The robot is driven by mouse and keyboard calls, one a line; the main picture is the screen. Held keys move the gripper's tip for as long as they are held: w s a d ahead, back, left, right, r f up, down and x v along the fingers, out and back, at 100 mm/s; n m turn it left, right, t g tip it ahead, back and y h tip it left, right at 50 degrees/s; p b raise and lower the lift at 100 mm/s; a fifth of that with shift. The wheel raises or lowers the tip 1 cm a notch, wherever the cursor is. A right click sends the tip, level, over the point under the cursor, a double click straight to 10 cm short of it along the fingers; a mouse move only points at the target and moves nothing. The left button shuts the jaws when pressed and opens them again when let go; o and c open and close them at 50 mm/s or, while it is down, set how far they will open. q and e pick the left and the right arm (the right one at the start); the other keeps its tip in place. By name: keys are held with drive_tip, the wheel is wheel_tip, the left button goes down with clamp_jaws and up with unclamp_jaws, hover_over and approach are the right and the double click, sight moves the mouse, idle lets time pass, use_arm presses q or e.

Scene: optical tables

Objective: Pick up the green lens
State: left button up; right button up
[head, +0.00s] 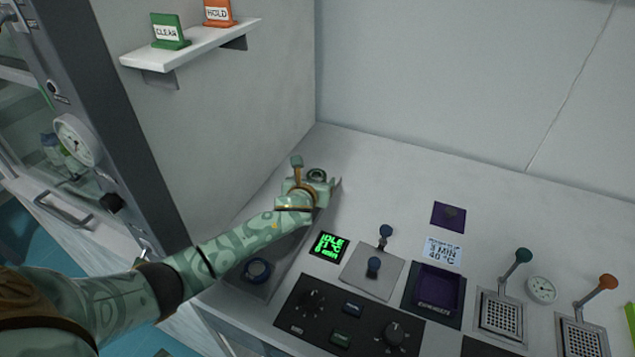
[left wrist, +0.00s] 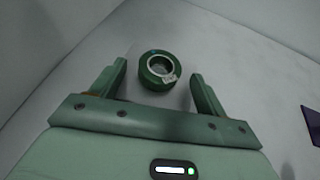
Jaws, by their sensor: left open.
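The green lens (left wrist: 147,77) is a dark green ring with a pale inner rim and a small white tag. In the left wrist view it lies on the grey surface just ahead of and between my left gripper's (left wrist: 158,82) open fingers, apart from both. In the head view the lens (head: 317,174) shows as a small dark ring near the back corner, just beyond my left gripper (head: 308,186). My right gripper is not in view.
A control panel (head: 323,325) with knobs, a lever plate (head: 358,272) and a purple tray (head: 462,293) stand to the right. A wall shelf (head: 190,50) holds CLEAR and HOLD signs. Walls close in behind and left of the lens.

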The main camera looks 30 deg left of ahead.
use_arm(q)
drive_tip(key=shift+w+a+f, duration=0.15)
drive_tip(key=shift+w+f, duration=0.05)
drive_tip(key=shift+w, duration=0.3)
drive_tip(key=shift+s+r, duration=0.1)
drive_tip(key=shift+c, duration=0.6)
drive_tip(key=c, duration=1)
drive_tip(key=shift+o, duration=0.2)
